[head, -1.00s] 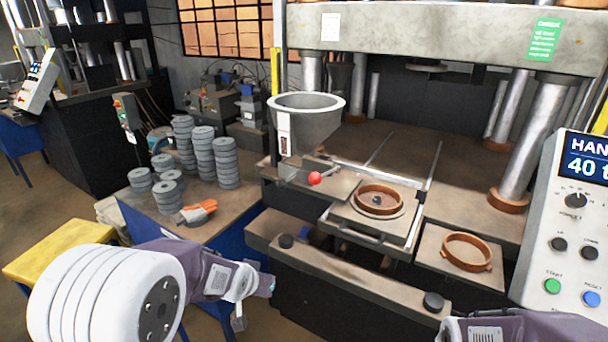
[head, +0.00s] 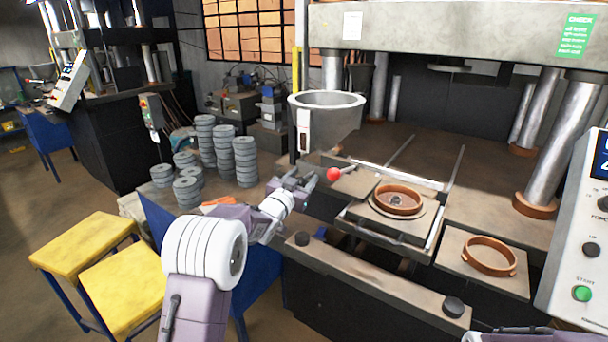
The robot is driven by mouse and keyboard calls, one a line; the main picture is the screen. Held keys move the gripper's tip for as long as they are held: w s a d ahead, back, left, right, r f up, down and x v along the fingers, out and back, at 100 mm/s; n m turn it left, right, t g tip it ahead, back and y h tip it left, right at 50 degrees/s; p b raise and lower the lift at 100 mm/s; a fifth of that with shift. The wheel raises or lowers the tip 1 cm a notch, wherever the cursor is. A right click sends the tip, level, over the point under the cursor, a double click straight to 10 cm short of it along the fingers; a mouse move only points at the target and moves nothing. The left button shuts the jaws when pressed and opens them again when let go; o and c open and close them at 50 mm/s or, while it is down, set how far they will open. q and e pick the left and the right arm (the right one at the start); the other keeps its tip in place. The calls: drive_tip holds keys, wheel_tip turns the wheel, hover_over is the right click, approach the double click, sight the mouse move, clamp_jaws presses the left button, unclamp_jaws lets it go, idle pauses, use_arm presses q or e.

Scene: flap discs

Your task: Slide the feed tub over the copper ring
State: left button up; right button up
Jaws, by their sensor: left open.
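The feed tub (head: 335,125) is a grey, wide-mouthed funnel-like tub at the left of the press table. A rod with a red ball knob (head: 334,174) sticks out at its lower front. One copper ring (head: 398,201) sits on a round plate on the press's front slide, to the right of the tub. Another copper ring (head: 489,256) lies on a side plate further right. My left gripper (head: 308,182) is open and empty, just left of the red knob, apparently not touching it. Of my right arm only a link shows at the bottom right edge; its gripper is out of view.
Stacks of grey discs (head: 222,150) stand on a bench left of my gripper, with orange gloves (head: 222,202) partly hidden by my arm. Two yellow stools (head: 125,285) stand at lower left. A control panel (head: 580,230) and steel columns (head: 560,140) bound the right side.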

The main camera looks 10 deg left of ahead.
use_arm(q)
drive_tip(key=shift+w, duration=0.25)
drive_tip(key=shift+d, duration=0.1)
drive_tip(key=shift+c, duration=0.3)
clamp_jaws()
idle(1.0)
